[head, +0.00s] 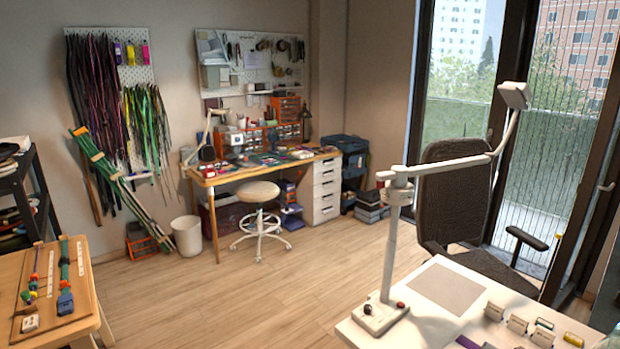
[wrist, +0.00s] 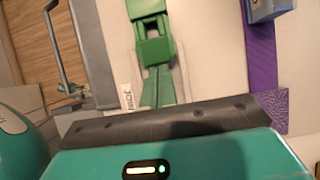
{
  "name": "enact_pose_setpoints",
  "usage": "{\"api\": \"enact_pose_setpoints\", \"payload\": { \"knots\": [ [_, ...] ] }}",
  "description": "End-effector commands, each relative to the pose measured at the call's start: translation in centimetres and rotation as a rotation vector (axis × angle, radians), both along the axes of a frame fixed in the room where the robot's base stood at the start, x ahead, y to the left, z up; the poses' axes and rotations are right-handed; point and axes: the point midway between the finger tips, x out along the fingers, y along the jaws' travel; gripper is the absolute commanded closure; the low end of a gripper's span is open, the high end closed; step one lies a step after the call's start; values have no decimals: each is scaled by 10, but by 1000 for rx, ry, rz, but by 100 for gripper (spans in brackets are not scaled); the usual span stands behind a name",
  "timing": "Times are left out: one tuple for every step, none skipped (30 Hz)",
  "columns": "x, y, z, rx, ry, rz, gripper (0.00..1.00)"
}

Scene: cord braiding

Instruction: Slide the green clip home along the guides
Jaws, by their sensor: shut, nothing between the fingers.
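In the wrist view, a green clip (wrist: 155,50) with a blocky body lies at the top middle on a pale surface. Two green strips run down from it toward the dark edge of my gripper (wrist: 170,120). My gripper shows as a teal housing with a lit status light and a dark, screwed front edge along the bottom. It is shut and empty, with a gap between it and the clip's body. The fingertips are hard to make out, and the lower ends of the green strips are hidden behind the dark edge. I cannot pick out the clip in the head view.
In the wrist view, a purple strip (wrist: 262,65) and a blue block (wrist: 268,8) are on the right. In the head view, a wooden bench (head: 85,318) with cords stands lower left, a white table (head: 462,262) with a lamp (head: 395,230) lower right. Open floor (head: 230,300) lies between.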

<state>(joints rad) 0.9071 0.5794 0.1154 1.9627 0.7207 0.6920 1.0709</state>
Motion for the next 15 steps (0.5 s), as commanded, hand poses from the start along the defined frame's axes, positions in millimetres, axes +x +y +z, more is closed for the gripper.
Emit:
{"api": "enact_pose_setpoints", "payload": {
  "knots": [
    [1, 1, 0, 0, 0, 0, 100],
    [1, 1, 0, 0, 0, 1, 100],
    [2, 2, 0, 0, 0, 1, 100],
    [3, 2, 0, 0, 0, 1, 100],
    [3, 3, 0, 0, 0, 1, 100],
    [4, 3, 0, 0, 0, 1, 100],
    [4, 3, 0, 0, 0, 1, 100],
    [5, 4, 0, 0, 0, 1, 100],
    [5, 4, 0, 0, 0, 1, 100],
    [6, 5, 0, 0, 0, 1, 100],
    [6, 5, 0, 0, 0, 1, 100],
    [7, 6, 0, 0, -1, 1, 100],
    [7, 6, 0, 0, -1, 1, 100],
    [8, 6, 0, 0, -1, 1, 100],
    [9, 7, 0, 0, -1, 1, 100]
  ]
}}
